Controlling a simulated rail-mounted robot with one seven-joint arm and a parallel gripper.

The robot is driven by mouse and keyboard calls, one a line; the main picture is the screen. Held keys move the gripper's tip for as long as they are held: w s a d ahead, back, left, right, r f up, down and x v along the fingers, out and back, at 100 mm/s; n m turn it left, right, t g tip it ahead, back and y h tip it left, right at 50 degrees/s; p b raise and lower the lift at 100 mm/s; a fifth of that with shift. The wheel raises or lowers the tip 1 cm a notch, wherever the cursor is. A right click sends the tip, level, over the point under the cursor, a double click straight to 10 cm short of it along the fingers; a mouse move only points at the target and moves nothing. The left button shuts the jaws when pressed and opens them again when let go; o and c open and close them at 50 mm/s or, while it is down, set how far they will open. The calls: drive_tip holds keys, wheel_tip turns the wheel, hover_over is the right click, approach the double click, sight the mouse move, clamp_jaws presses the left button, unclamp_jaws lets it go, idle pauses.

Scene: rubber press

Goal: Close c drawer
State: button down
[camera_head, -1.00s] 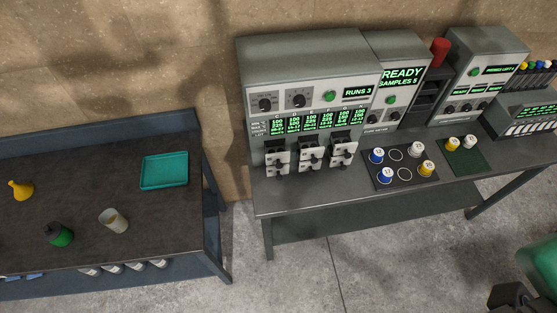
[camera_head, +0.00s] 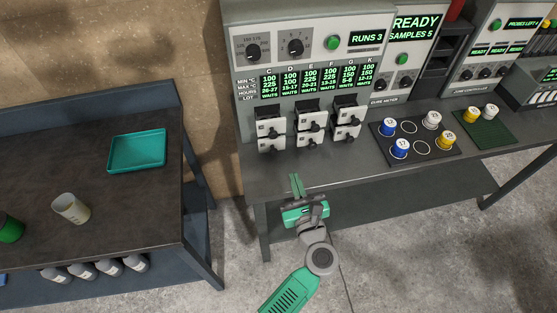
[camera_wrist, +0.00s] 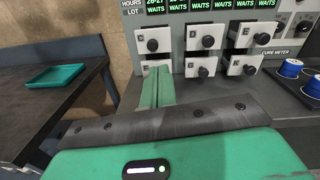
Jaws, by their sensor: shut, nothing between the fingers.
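The c drawer (camera_head: 270,127) is the upper left of the small drawers on the grey machine, with a pale front and a black knob. A dark gap shows above and behind its front, so it appears pulled out. In the wrist view the c drawer (camera_wrist: 153,40) is just beyond my fingers, left of centre. My gripper (camera_head: 296,184) is shut and empty, in front of and below the drawers near the bench's front edge. In the wrist view its green fingers (camera_wrist: 157,88) point toward the drawers and hide most of the lower left drawer.
Other drawers (camera_head: 310,121) stand beside and below, the upper ones also with dark gaps. A sample mat (camera_head: 422,152) with blue, white and yellow pots is to their right. A dark table (camera_head: 90,205) with a teal tray (camera_head: 137,151) is at left. The bench front (camera_head: 300,172) is bare.

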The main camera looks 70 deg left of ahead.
wheel_tip(320, 180, down, 2)
drive_tip(key=s+m, duration=0.2)
drive_tip(key=b, duration=0.2)
approach(274, 137)
drive_tip(key=shift+n+g+y, duration=0.3)
drive_tip(key=a, duration=0.4)
drive_tip(key=w+a, duration=0.1)
drive_tip(key=a, duration=0.1)
drive_tip(key=shift+a+f, duration=0.15)
drive_tip(key=shift+a, duration=0.2)
